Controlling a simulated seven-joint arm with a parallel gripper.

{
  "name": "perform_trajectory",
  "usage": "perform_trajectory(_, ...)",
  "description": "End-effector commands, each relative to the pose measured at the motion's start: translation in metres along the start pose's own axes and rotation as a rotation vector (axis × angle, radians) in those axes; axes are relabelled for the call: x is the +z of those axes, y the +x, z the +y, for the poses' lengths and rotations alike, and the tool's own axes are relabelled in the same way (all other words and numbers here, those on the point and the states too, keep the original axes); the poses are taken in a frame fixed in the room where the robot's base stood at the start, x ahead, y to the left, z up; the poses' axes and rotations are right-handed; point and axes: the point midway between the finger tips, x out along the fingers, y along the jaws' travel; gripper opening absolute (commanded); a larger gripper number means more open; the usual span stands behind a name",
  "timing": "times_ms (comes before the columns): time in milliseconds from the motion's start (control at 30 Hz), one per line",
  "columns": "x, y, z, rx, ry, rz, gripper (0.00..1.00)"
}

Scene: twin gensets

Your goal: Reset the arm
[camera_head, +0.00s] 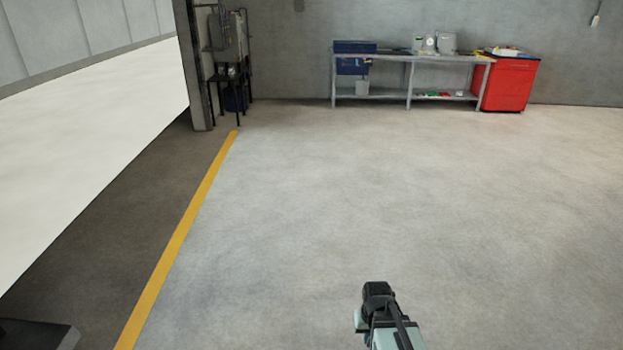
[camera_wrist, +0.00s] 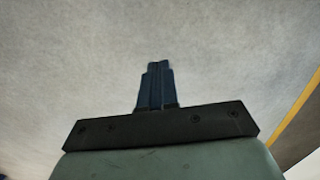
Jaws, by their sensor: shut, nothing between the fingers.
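My gripper (camera_wrist: 158,68) shows in the wrist view with its two dark blue fingers together, shut and empty. Bare concrete floor lies behind the fingers in that view. In the head view part of my arm (camera_head: 385,325) rises at the bottom, right of centre, over open floor; the gripper's fingers cannot be made out there. Nothing touches the gripper.
A metal workbench (camera_head: 409,95) with boxes and containers stands at the back wall, beside a red cabinet (camera_head: 508,84). A dark rack (camera_head: 229,75) stands by a post at the back left. A yellow floor line (camera_head: 180,238) runs down the left. The middle floor is clear.

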Motion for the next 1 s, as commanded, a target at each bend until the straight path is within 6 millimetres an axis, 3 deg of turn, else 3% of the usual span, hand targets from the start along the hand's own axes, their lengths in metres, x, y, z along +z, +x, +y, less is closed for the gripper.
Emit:
perform_trajectory(267,0.034,0.038,0.001,0.000,0.003,-0.081,0.00)
perform_trajectory(467,0.070,0.073,0.001,0.000,0.003,-0.162,0.00)
perform_trajectory(1000,0.210,0.168,0.001,0.000,0.005,-0.437,0.00)
